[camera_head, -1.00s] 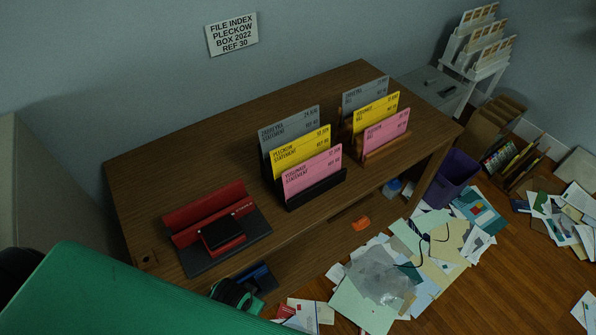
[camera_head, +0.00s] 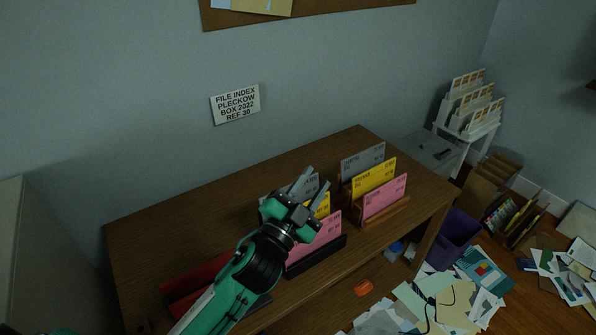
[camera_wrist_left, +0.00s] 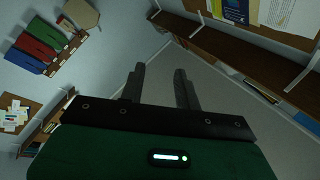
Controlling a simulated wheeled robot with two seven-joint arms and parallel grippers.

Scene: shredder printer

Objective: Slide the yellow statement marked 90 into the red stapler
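The yellow statement (camera_head: 324,206) stands in the left black rack (camera_head: 318,259) on the desk, between a grey card (camera_head: 306,186) and a pink card (camera_head: 318,239). It is mostly hidden behind my left gripper, and its number cannot be read. My left gripper (camera_head: 318,176) is open above that rack, in front of the grey and yellow cards in the head view. The left wrist view shows its two fingers (camera_wrist_left: 160,78) apart with nothing between them. The red stapler (camera_head: 195,273) lies at the desk's front left, largely hidden by my left arm. My right gripper is not in view.
A second, wooden rack (camera_head: 383,212) to the right holds grey, yellow and pink cards. The desk's back left (camera_head: 180,213) is clear. A purple bin (camera_head: 453,237) and scattered papers (camera_head: 440,300) are on the floor to the right.

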